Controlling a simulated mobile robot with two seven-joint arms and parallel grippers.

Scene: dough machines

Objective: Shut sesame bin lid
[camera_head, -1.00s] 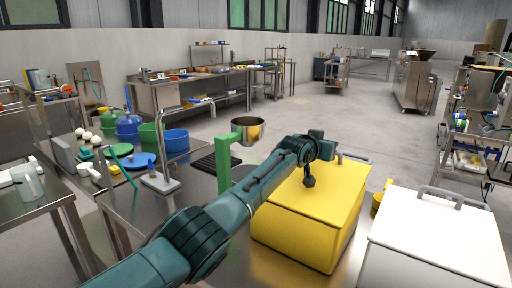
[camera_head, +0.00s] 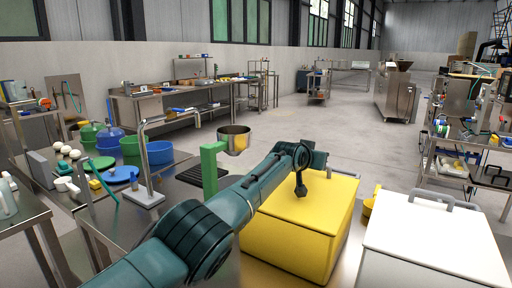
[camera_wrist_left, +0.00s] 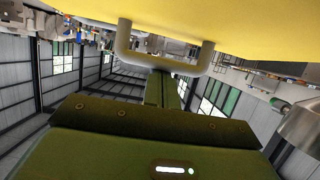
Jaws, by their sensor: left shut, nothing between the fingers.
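A yellow bin (camera_head: 290,240) stands on the metal table with its flat yellow lid (camera_head: 322,203) down on it. A grey bar handle (camera_head: 343,168) is at the lid's far edge. No label shows that tells which bin holds sesame. My left arm reaches from the lower left to the yellow bin, and my left gripper (camera_head: 300,188) points down at the lid, shut and empty. In the left wrist view the shut fingers (camera_wrist_left: 162,90) are close to the grey handle (camera_wrist_left: 165,62) under the yellow lid (camera_wrist_left: 240,25); contact is unclear. My right gripper is out of view.
A white bin (camera_head: 435,240) with a closed lid and grey handle stands just right of the yellow one. Blue and green tubs (camera_head: 158,153) stand farther left. Open floor lies behind.

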